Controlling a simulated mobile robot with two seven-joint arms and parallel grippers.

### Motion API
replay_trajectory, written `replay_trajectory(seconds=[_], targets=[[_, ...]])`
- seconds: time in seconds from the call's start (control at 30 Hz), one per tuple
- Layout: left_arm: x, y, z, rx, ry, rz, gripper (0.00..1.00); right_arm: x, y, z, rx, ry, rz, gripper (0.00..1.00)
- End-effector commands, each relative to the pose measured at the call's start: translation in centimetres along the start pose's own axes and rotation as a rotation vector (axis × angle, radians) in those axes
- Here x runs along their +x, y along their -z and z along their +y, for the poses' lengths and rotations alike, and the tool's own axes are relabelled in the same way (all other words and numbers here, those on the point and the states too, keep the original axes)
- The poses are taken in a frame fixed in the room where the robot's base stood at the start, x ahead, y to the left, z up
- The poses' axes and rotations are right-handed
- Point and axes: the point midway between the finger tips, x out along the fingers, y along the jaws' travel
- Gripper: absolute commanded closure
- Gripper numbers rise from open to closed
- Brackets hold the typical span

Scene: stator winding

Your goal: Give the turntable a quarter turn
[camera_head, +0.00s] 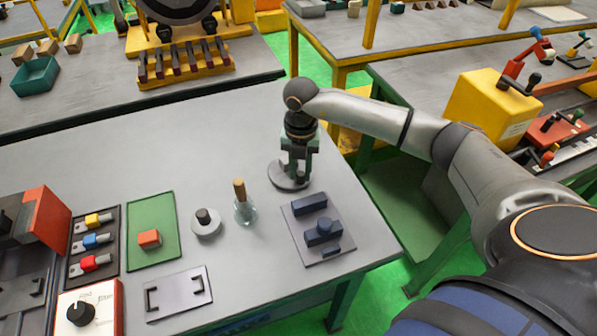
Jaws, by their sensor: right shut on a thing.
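A flat round grey disc (283,182), which looks like the turntable, lies on the grey table near its right edge. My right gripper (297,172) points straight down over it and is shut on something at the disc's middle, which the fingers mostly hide. I cannot tell how far the disc is turned. My left gripper is out of view.
Close in front stands a dark blue block fixture on a plate (325,243). To the left are a glass jar with a brush (245,210), a ring with a black knob (206,228) and a green mat (152,265). The table behind the disc is clear.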

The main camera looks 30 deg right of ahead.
Motion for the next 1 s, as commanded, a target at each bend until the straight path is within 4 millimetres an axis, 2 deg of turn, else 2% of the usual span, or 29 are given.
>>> replay_trajectory(seconds=[1.0], targets=[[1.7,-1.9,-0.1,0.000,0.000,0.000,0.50,0.0,-1.9,-1.4,-0.509,-0.002,-0.003,1.00]])
